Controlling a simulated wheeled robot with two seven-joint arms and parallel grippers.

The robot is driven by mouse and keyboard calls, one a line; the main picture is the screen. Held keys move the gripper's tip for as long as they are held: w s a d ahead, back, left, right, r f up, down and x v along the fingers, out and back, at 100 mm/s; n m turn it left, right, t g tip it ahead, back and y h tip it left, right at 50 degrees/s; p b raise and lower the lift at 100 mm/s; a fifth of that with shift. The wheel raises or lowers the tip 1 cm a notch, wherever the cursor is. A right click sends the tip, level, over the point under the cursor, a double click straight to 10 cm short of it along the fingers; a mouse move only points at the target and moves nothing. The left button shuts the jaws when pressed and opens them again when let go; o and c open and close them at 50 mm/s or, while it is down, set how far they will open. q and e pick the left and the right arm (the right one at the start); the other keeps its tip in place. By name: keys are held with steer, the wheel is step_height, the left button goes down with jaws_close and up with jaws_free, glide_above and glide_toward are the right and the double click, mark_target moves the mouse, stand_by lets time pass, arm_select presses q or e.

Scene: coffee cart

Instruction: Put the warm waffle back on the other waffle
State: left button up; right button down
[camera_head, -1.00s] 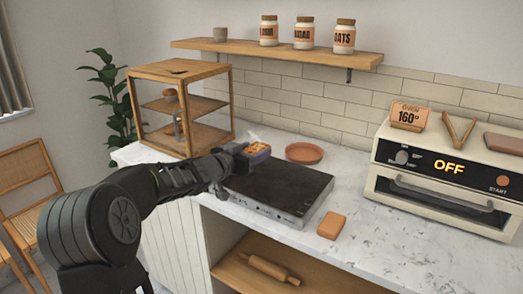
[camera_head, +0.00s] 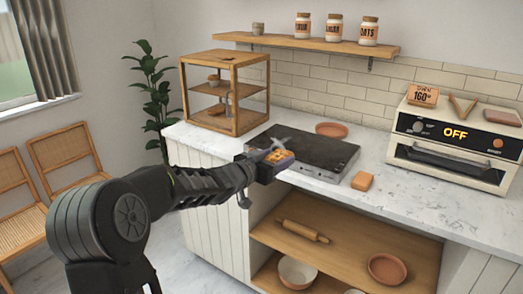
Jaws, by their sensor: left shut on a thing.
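My left gripper (camera_head: 276,160) is shut on a golden, grid-patterned waffle (camera_head: 279,156), held in front of the counter's edge by the left corner of the dark griddle (camera_head: 312,148). Pale wisps show around the waffle. The fingers and waffle are small and partly hide each other. I cannot make out a second waffle. The wooden display case (camera_head: 225,57) stands at the left on the counter, with small tan items on its shelves, too small to name surely. My right gripper is not in view.
A terracotta plate (camera_head: 331,130) lies behind the griddle, looking empty. An orange-brown block (camera_head: 362,181) lies at the griddle's right front. Below are open shelves with a rolling pin (camera_head: 288,231) and bowls (camera_head: 297,272).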

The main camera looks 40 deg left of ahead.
arm_select(q)
steer(key=s+d+f, duration=0.2)
steer(key=d+f, duration=0.7)
steer(key=d, duration=0.2)
steer(key=s+d+f, duration=0.3)
steer(key=d+f, duration=0.7)
steer(key=d, duration=0.2)
steer(key=shift+s+d+y, duration=0.25)
steer(key=shift+s+y, duration=0.05)
